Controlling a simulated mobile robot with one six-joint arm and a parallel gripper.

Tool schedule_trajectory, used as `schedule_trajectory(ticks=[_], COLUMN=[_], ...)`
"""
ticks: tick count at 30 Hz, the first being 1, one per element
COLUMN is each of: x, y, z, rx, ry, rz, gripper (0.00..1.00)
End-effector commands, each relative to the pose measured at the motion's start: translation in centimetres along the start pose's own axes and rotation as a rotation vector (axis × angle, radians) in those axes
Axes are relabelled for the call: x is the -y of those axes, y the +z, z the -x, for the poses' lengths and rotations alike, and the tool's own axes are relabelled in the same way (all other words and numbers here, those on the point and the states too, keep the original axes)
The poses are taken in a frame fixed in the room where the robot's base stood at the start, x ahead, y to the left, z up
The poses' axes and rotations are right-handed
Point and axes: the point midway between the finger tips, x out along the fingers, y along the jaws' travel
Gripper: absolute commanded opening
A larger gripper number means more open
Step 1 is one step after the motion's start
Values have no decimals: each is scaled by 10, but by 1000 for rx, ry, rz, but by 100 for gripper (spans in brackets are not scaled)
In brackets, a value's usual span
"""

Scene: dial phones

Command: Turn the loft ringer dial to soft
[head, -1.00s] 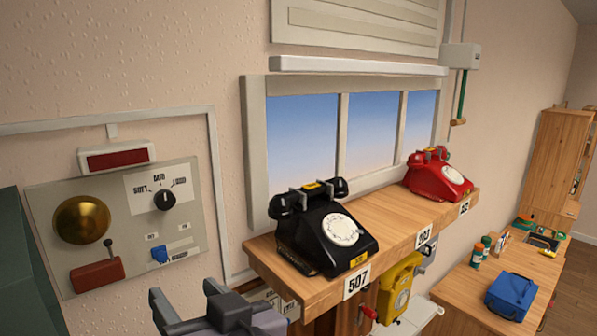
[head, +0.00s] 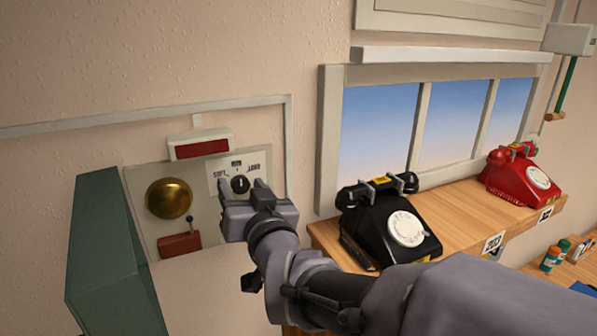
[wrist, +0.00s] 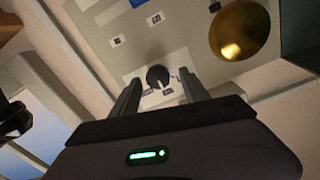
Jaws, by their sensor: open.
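The ringer dial (head: 240,184) is a black round knob on a white plate, with SOFT at its left, a middle label above and LOUD at its right. Its white pointer appears to face the middle label. My gripper (head: 241,186) is open in front of the panel, its fingers toward the knob. In the wrist view the panel is upside down, and the knob (wrist: 158,76) shows between the tips of my open gripper (wrist: 161,88). I cannot tell whether the fingers touch it. One finger partly covers the labels there.
The grey panel (head: 140,190) also bears a brass bell (head: 168,199) and a red lever box (head: 180,245). A dark green cabinet (head: 95,250) juts out on the left. A black phone (head: 375,225) and a red phone (head: 515,180) stand on the wooden shelf (head: 455,215) at right.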

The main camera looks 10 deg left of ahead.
Motion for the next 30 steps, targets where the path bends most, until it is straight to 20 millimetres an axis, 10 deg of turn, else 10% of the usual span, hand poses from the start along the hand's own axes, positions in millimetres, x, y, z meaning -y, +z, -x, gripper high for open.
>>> schedule_trajectory(ticks=[8,16,30], x=[0,0,-1], y=[0,0,4], z=[-2,-2,-2], rx=[-1,0,-4], ry=[0,0,-1], rz=[0,0,112], gripper=[54,1,0])
